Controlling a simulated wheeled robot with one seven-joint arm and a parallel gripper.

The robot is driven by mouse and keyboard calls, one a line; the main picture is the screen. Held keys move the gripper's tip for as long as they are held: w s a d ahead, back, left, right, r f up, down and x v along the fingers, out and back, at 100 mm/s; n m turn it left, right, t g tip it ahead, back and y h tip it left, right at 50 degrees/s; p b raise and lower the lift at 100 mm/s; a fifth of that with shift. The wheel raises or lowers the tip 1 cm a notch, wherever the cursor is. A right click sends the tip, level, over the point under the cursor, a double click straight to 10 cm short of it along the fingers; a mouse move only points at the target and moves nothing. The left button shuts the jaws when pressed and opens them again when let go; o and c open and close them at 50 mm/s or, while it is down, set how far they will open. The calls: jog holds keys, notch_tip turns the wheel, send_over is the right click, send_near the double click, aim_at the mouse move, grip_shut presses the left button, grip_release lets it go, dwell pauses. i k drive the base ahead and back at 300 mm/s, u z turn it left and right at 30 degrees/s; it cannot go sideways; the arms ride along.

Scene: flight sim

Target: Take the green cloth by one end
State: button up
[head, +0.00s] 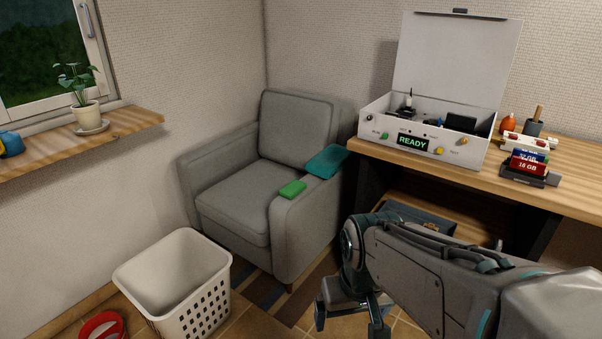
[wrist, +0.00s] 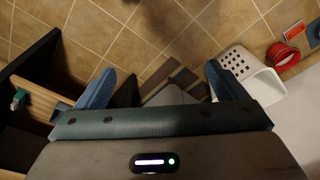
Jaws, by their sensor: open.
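My gripper (head: 350,318) points down over the floor, in front of the chair and below the armrest, apart from both cloths. In the wrist view its two fingers (wrist: 161,88) are wide apart with nothing between them. Neither cloth can be made out in the wrist view.
A white basket (head: 168,290) stands left of my gripper, with a red ring (head: 102,326) beside it. A wooden desk (head: 565,190) at right carries an open white box (head: 425,135) reading READY. A shelf with a plant (head: 85,105) juts out at left.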

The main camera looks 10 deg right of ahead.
aim_at(291, 191)
jog(key=z, duration=0.3)
jog(key=i, duration=1.6)
jog(key=u, duration=1.05)
jog(key=i, duration=0.25)
jog(key=u, duration=0.05)
